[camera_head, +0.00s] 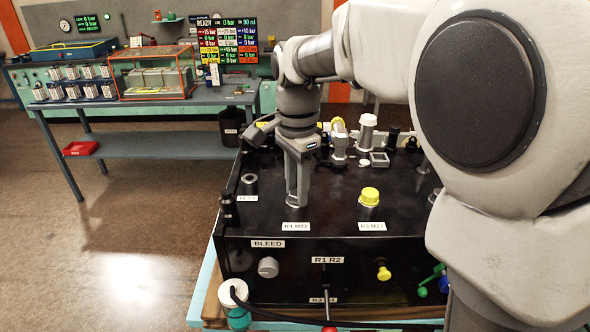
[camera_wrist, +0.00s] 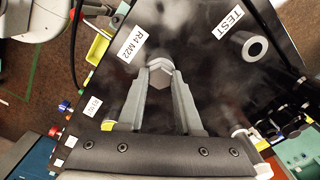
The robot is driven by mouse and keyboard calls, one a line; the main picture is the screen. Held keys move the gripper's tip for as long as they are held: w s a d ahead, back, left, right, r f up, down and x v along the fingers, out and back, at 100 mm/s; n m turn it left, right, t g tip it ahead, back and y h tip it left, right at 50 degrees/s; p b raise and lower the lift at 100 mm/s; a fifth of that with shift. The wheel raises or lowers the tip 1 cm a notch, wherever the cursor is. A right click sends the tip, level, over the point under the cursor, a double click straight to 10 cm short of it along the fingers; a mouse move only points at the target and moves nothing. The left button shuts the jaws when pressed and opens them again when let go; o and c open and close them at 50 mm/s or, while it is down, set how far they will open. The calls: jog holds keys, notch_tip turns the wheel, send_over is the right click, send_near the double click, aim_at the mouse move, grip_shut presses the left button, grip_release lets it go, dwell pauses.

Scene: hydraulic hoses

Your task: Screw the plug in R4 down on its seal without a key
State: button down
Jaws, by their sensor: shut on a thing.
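My gripper (camera_head: 297,198) points straight down at the near left of the black manifold block (camera_head: 338,212), just behind the R4 M22 label (camera_head: 296,227). In the wrist view, my gripper's fingertips (camera_wrist: 160,71) are closed on the grey hex head of the plug in R4 (camera_wrist: 160,80), one finger on each side. The R4 label (camera_wrist: 130,46) lies beside it. In the head view the fingers mostly hide the plug. The seal under the head is hidden, so I cannot tell whether the head touches it.
A yellow-capped port (camera_head: 369,196) stands to the right. The TEST port (camera_head: 249,183) is at the left; its open ring also shows in the wrist view (camera_wrist: 255,47). Taller fittings (camera_head: 367,132) stand behind my gripper. A bench (camera_head: 150,103) is at the back left.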

jog(key=m, duration=0.3)
jog(key=shift+f+p, duration=0.15)
jog(key=shift+p, duration=0.15)
jog(key=c, duration=0.5)
grip_release()
jog(key=shift+f, duration=0.1)
jog(key=shift+s, duration=0.1)
notch_tip(320, 180, up, 18)
jog(key=p, duration=0.1)
